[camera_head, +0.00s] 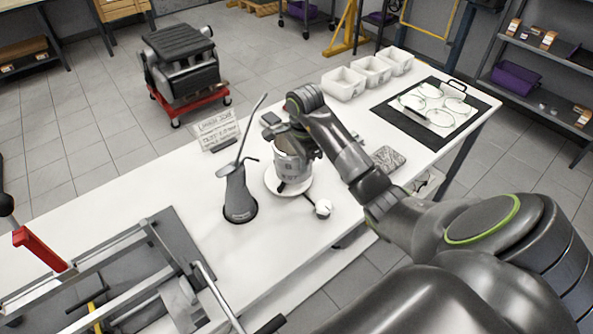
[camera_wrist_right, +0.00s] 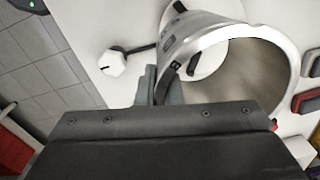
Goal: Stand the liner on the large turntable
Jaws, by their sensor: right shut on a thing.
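The liner (camera_head: 287,165) is a silver metal cylinder with dark markings. It is upright or nearly so at the large turntable (camera_head: 299,190), a white disc with dark parts on the table. My right gripper (camera_head: 305,143) is shut on the liner at its upper side. In the right wrist view the liner (camera_wrist_right: 190,45) shows its open rim and hollow inside, with a grey finger (camera_wrist_right: 148,86) at its wall. The white turntable (camera_wrist_right: 235,12) shows partly behind it. I cannot tell whether the liner's lower end touches the disc. My left gripper is not in view.
A dark oil can (camera_head: 238,197) with a long spout stands left of the turntable. A small white knob (camera_head: 323,208) lies close in front. A sign (camera_head: 216,130) and white bins (camera_head: 343,83) stand farther back. A metal frame (camera_head: 150,265) fills the near left.

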